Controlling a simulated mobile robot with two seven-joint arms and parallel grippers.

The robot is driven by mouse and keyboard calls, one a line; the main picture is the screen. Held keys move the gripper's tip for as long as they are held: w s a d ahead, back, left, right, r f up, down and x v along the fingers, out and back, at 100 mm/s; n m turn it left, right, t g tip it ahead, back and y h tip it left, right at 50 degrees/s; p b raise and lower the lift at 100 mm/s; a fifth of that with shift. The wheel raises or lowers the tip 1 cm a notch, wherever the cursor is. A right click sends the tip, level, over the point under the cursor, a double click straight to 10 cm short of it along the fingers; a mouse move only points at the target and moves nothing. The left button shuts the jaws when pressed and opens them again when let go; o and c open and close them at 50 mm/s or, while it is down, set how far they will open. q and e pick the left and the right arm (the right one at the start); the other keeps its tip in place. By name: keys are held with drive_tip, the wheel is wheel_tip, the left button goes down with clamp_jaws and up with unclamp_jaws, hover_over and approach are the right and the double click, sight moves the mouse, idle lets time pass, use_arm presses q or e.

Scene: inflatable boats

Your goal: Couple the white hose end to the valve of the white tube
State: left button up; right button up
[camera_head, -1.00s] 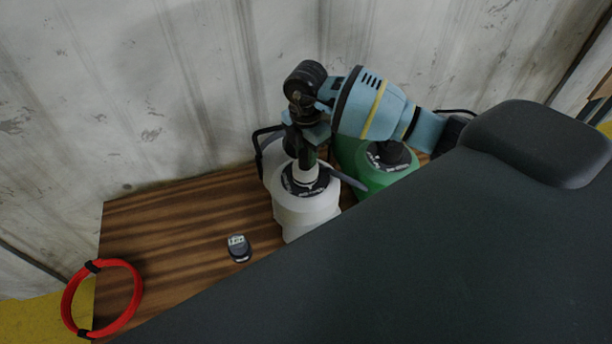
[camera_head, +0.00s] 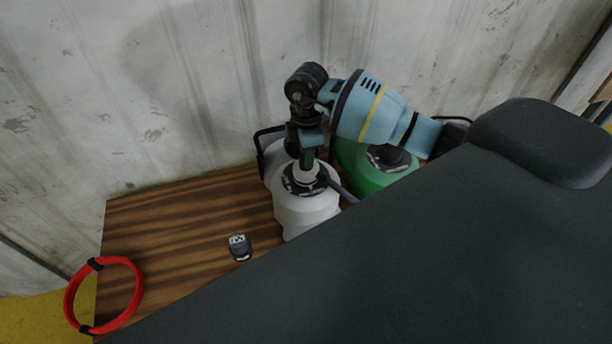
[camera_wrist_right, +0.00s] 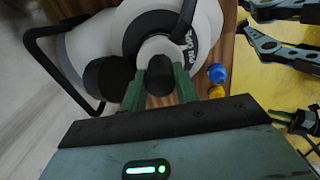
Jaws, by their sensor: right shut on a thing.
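The white tube (camera_head: 302,212) is a bulky white body on the wooden top, with a black lettered collar around its valve. My right gripper (camera_head: 308,158) points down above it, shut on the white hose end (camera_head: 306,176). The white hose end stands upright within the collar; whether it is seated on the valve is hidden. In the right wrist view my right gripper (camera_wrist_right: 160,82) has green fingers either side of a dark round part, with the white tube (camera_wrist_right: 90,52) behind. Dark green jointed parts at that view's right edge may be my left gripper (camera_wrist_right: 270,28); its opening is unclear.
A green container (camera_head: 372,175) stands close on the right of the white tube. The wooden top (camera_head: 175,235) between is clear. A corrugated wall (camera_head: 150,90) rises behind.

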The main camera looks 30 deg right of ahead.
drive_tip(key=m, duration=0.2)
drive_tip(key=shift+m, duration=0.3)
use_arm(q)
drive_tip(key=shift+a, duration=0.1)
use_arm(e)
drive_tip(key=o, duration=1.1)
use_arm(q)
drive_tip(key=shift+f, duration=0.1)
use_arm(e)
wheel_tip(320, 180, up, 2)
drive_tip(key=shift+r, duration=0.2)
wheel_tip(320, 180, up, 4)
drive_tip(key=shift+r, duration=0.1)
use_arm(q)
drive_tip(key=shift+s+a+f, duration=0.25)
drive_tip(key=shift+s+f, duration=0.2)
drive_tip(key=shift+f, duration=0.1)
use_arm(e)
drive_tip(key=shift+r, duration=0.65)
